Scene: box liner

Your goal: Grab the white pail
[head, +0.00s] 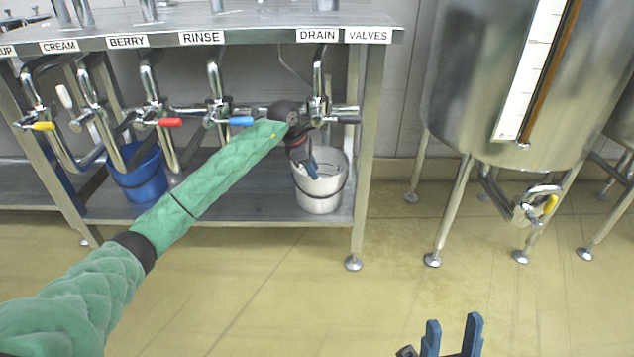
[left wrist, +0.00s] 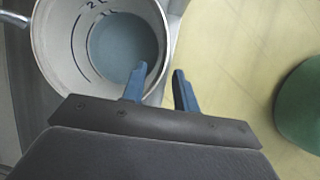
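The white pail (head: 320,197) stands upright on the lower shelf under the DRAIN label, with a dark handle across its front. In the left wrist view I look into the pail (left wrist: 70,45), which shows volume marks and a grey-blue bottom. My left gripper (head: 309,170) is above the pail, pointing down. In the left wrist view its fingers (left wrist: 160,80) are apart, one over the pail's opening and one outside the rim. I cannot tell whether they touch the rim. My right gripper (head: 452,335) is open and empty at the bottom of the head view.
A blue pail (head: 138,175) stands further left on the same steel shelf (head: 240,210). Several taps with coloured levers hang above, and my left arm passes in front of them. A table leg (head: 364,170) is right of the white pail. A steel tank (head: 535,90) stands further right.

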